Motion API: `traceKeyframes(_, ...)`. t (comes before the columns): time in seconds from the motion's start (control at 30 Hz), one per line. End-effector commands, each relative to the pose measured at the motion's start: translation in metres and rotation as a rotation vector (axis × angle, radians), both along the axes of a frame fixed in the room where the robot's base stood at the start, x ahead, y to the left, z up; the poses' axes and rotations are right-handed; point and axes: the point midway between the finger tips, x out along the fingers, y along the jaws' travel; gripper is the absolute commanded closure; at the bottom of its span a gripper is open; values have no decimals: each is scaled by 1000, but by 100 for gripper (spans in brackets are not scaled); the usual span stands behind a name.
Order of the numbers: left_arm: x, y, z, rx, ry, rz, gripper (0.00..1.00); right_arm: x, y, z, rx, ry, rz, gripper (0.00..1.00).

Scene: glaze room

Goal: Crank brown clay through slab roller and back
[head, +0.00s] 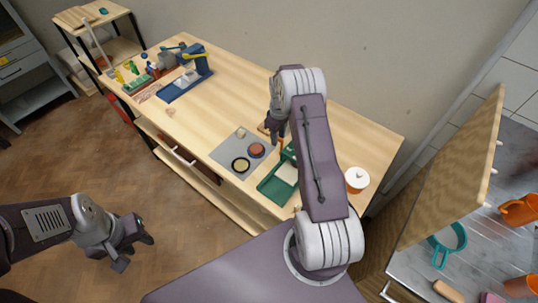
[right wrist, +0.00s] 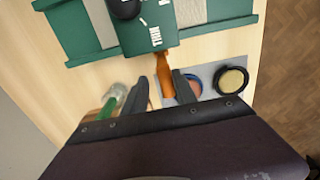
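The green slab roller (head: 268,189) stands on the wooden table, partly hidden by my right arm. It fills the top of the right wrist view (right wrist: 75,38), with pale bed strips on either side of a green central housing. Its orange crank handle (right wrist: 164,78) points down from the housing between the fingers of my right gripper (right wrist: 161,76). Those fingers are apart, with a small gap visible beside the handle. A round brown clay disc (head: 257,150) lies on a grey mat, left of the roller. My left gripper (head: 134,250) is open and empty over the floor.
The grey mat (head: 222,153) also holds a dark ring with a yellow disc (head: 240,165) and a small pale object (head: 241,132). A white-lidded orange pot (head: 356,179) stands right of my right arm. A blue device (head: 188,80) is at the table's far left. The table's middle is clear.

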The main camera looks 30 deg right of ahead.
Motion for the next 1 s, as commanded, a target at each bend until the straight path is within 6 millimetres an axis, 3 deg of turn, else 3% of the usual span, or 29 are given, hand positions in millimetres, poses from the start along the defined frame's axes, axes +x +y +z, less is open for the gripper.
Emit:
traceKeyframes(0.2, 0, 0, -4, 0, 0, 0, 64, 4, -13, -1, -1, -2, -1, 71)
traceKeyframes(0.57, 0, 0, -4, 0, 0, 0, 64, 5, -14, -1, -1, 0, 0, 71)
traceKeyframes(1.0, 0, 0, -19, 0, 0, 0, 64, 14, -37, -11, -1, -2, -1, 71)
